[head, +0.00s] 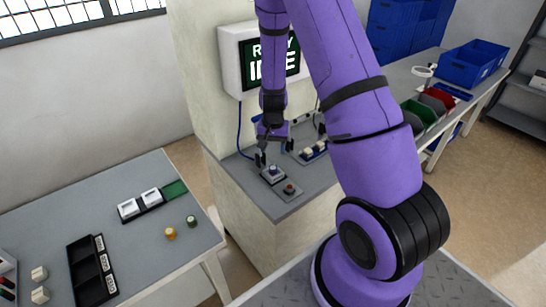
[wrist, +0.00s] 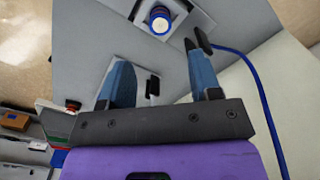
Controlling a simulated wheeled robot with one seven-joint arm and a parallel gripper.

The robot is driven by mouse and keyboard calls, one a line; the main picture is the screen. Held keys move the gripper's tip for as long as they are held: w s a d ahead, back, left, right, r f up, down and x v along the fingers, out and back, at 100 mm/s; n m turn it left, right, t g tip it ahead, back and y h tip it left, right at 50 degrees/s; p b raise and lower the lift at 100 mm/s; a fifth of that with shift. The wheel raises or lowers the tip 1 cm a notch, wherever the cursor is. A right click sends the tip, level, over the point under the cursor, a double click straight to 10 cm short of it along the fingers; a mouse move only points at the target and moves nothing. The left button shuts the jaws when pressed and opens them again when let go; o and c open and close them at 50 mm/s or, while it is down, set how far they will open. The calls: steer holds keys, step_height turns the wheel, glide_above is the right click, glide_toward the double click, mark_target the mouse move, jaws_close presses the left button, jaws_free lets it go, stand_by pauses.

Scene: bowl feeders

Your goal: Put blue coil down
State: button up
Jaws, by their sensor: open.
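The blue coil (wrist: 160,19) stands upright in a pale square seat on a grey plate, seen end-on in the wrist view. In the head view, the small seat (head: 273,174) is on the grey counter beside the pillar, and the coil in it is tiny. My gripper (head: 273,154) is just above and behind the seat, fingers apart. In the wrist view my gripper (wrist: 165,68) is open with nothing between its fingers, and the coil is beyond the fingertips, not touching them.
A screen (head: 265,62), partly hidden by my arm, hangs on the pillar above the counter. A blue cable (wrist: 252,82) runs beside the right finger. An orange coil (head: 170,233), a green coil (head: 192,221) and a black tray (head: 91,270) are on the left table.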

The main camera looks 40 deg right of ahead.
steer(key=s+a+r+n+t, duration=0.1)
steer(key=s+a+r+n, duration=0.2)
steer(key=r, duration=1)
steer(key=s+a+r+n+t, duration=0.1)
steer(key=s+a+r, duration=0.35)
steer(key=r, duration=0.85)
steer(key=s+a+r+n+t, duration=0.1)
steer(key=s+a+r+n, duration=0.1)
steer(key=s+r, duration=0.4)
steer(key=s+a+r+n+t, duration=0.2)
steer(key=s+r, duration=0.4)
steer(key=s, duration=0.7)
steer(key=shift+a+r+n, duration=0.25)
steer(key=shift+a+n, duration=0.05)
steer(key=shift+a, duration=0.5)
steer(key=shift+c, duration=0.3)
